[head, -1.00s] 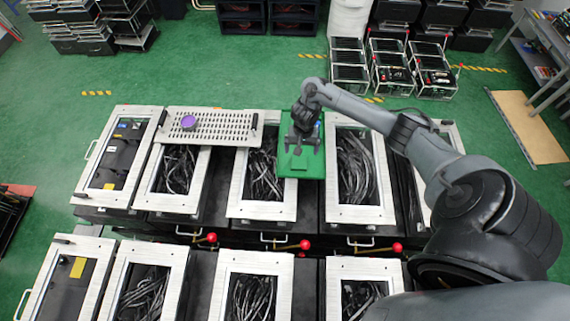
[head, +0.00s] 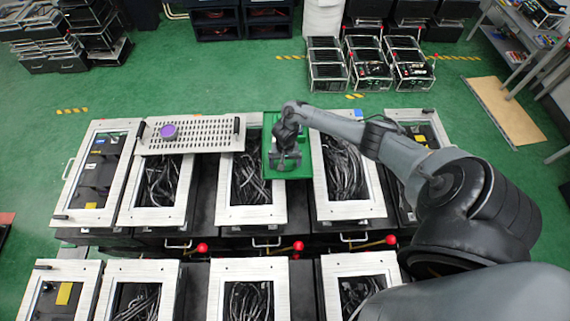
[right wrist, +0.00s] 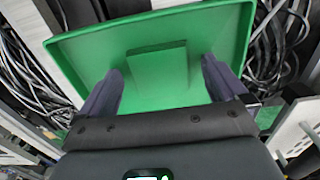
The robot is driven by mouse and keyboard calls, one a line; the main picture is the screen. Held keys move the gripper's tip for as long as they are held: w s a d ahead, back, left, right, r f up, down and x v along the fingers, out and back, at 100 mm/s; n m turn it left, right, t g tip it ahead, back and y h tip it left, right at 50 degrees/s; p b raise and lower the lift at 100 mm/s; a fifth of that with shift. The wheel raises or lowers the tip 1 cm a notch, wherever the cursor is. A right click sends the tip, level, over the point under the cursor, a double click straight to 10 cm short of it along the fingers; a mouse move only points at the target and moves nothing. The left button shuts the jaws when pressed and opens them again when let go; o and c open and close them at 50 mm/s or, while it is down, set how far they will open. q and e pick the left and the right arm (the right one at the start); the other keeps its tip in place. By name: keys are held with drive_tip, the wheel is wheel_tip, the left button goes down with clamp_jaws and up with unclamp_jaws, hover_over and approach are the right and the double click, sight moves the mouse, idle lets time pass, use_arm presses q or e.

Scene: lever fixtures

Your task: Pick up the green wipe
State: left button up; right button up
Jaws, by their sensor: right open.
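The green wipe (right wrist: 157,58) shows in the right wrist view as a flat green square on a green tray (right wrist: 75,50) of nearly the same colour. My right gripper (right wrist: 162,76) is open, its two dark fingers pointing toward the wipe, one on each side of its near end. I see no contact, and the height of the fingertips above the tray is hard to tell. In the head view my right gripper (head: 285,158) is over the tray (head: 290,173) and hides the wipe. My left gripper is not in view.
The tray rests across silver-framed boxes full of dark cables (head: 345,165). A perforated metal plate (head: 190,135) with a purple round item (head: 168,131) lies to its left. Levers with red knobs (head: 298,246) stand in front.

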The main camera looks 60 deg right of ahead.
drive_tip(key=c, duration=1.1)
drive_tip(key=shift+r, duration=0.15)
drive_tip(key=shift+r, duration=0.55)
wheel_tip(320, 180, up, 3)
drive_tip(key=shift+f+p, duration=0.2)
drive_tip(key=shift+p, duration=0.2)
drive_tip(key=s+d+r+p, duration=0.1)
drive_tip(key=s+d+r, duration=0.1)
drive_tip(key=s+r, duration=0.5)
drive_tip(key=s, duration=0.4)
drive_tip(key=shift+s, duration=0.2)
